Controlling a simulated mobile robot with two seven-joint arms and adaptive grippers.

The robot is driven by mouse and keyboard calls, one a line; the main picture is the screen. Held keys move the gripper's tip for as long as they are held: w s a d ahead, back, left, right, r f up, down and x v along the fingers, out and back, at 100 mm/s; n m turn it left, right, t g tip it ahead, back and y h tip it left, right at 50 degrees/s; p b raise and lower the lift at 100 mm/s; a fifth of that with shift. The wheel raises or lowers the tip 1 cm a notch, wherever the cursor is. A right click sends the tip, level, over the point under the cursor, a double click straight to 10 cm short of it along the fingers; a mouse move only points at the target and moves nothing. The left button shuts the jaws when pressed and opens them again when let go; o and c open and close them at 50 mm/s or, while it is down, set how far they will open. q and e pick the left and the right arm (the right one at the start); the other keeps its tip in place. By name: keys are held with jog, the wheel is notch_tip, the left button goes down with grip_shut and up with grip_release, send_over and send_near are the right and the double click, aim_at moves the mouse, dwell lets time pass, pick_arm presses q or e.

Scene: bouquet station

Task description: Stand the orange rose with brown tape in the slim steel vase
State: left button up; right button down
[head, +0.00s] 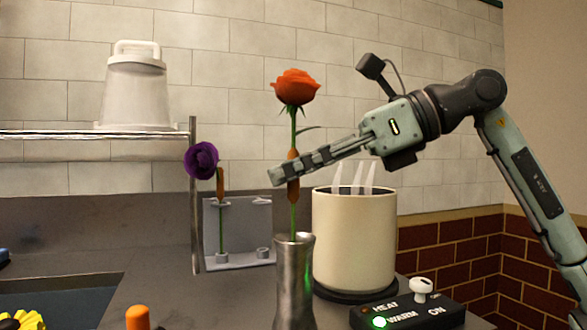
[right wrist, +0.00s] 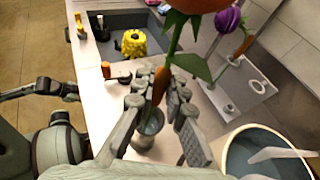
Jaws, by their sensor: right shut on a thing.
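The orange rose (head: 297,87) is upright, with brown tape (head: 292,175) around the middle of its green stem. My right gripper (head: 290,168) is shut on it at the tape; the wrist view shows the fingers (right wrist: 158,95) on either side of the stem. The slim steel vase (head: 293,285) stands directly below. The stem runs down to the vase's mouth and its lower end is hidden there, seemingly inside. The vase also shows beneath the fingers in the wrist view (right wrist: 149,128). What seems my left gripper (right wrist: 55,90) is at the left of the wrist view, its jaws unclear.
A cream pot (head: 353,245) with white sticks stands close right of the vase, behind a control box (head: 405,312). A purple flower (head: 201,160) stands in a grey rack (head: 238,262) to the left. A sink (head: 60,295) and a yellow object (head: 22,318) are at lower left.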

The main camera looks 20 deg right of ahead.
jog(key=shift+f+b, duration=0.95)
jog(key=shift+f, duration=0.4)
jog(key=c, duration=0.9)
grip_release()
jog(key=shift+o, duration=0.2)
jog(key=shift+d+r, duration=0.1)
jog(key=shift+d, duration=0.05)
jog(key=shift+v, duration=2.35)
jog(key=shift+s, duration=0.1)
jog(key=shift+p+v, duration=0.3)
jog(key=shift+v, duration=2.15)
